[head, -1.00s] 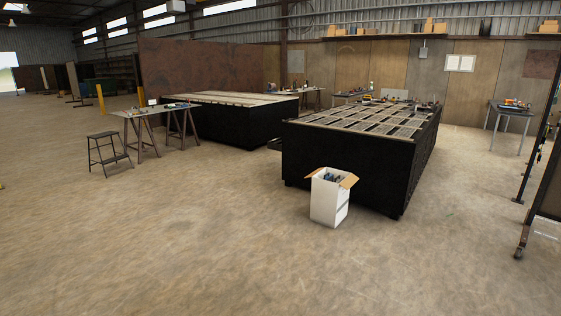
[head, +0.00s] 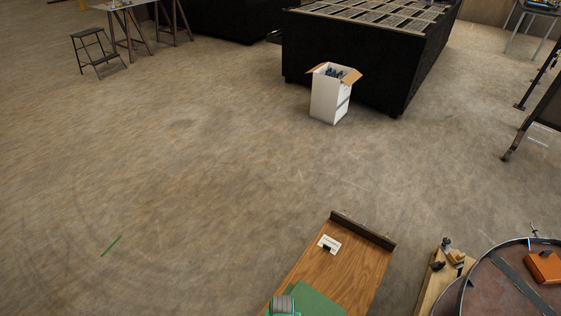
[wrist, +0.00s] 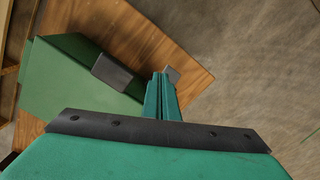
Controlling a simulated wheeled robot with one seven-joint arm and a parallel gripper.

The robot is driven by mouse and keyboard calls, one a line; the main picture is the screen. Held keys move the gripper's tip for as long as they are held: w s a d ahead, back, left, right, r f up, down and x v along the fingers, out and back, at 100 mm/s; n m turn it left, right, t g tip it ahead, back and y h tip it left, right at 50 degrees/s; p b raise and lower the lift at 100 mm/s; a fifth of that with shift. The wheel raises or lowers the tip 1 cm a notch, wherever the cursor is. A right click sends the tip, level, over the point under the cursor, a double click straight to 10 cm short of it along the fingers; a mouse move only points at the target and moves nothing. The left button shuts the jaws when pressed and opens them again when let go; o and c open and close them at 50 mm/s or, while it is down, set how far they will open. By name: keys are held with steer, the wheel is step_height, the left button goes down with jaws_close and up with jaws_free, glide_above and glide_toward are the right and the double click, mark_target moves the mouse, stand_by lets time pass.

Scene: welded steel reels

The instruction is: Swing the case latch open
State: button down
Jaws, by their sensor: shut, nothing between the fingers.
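A green case (wrist: 75,80) lies on a wooden bench top (wrist: 140,35) in the wrist view. A dark grey block (wrist: 113,72), which looks like its latch, sits at the case's right edge; I cannot tell how far it is swung. My gripper (wrist: 163,78) has teal fingers, shut together and empty, to the right of this block and apart from it in the picture. A small grey piece (wrist: 173,73) shows at the fingertips; I cannot tell what it is. In the head view the case (head: 318,301) is partly cut off at the bottom edge, and its latch is not visible.
The bench (head: 362,268) has a raised dark far edge and holds a white card (head: 329,244) with a black piece. To the right are a wooden stand (head: 430,290) and a round steel reel (head: 500,290).

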step_height(320, 180, up, 8)
steer(key=shift+f, duration=0.15)
stand_by(0.7)
steer(key=shift+s, duration=0.1)
steer(key=s+r+t, duration=0.7)
steer(key=s+t, duration=0.1)
steer(key=s, duration=0.5)
steer(key=s+r+t, duration=0.3)
steer(key=s+r, duration=0.1)
steer(key=r, duration=1)
steer(key=s+r+n+t, duration=0.1)
steer(key=s+r+t, duration=0.3)
steer(key=r, duration=1.1)
steer(key=shift+s+a+r, duration=0.25)
steer(key=shift+s+a, duration=0.05)
steer(key=shift+s, duration=0.35)
